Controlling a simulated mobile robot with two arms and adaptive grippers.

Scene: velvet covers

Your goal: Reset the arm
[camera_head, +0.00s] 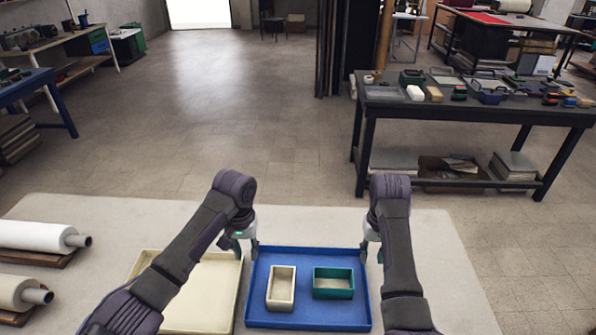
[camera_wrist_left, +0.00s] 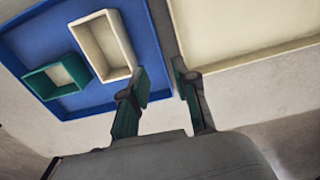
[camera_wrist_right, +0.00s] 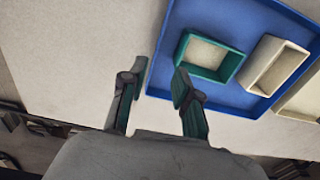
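My left gripper (camera_wrist_left: 160,82) is open and empty. In the head view it hangs near the far left corner of the blue tray (camera_head: 258,318), mostly hidden behind my arm. My right gripper (camera_wrist_right: 160,78) is open and empty. In the head view it hangs near the far right corner of the blue tray, partly hidden by my arm. A cream box (camera_head: 270,289) and a green box (camera_head: 333,294) stand upright side by side in the blue tray, apart from both grippers. The boxes also show in the left wrist view, cream (camera_wrist_left: 125,45) and green (camera_wrist_left: 38,86).
A cream tray (camera_head: 205,310) lies left of the blue tray on the pale table (camera_head: 440,240), partly behind my left arm. Rolls (camera_head: 35,236) lie on the left. A dark workbench (camera_head: 470,110) with tools stands beyond. The table right of my right arm is clear.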

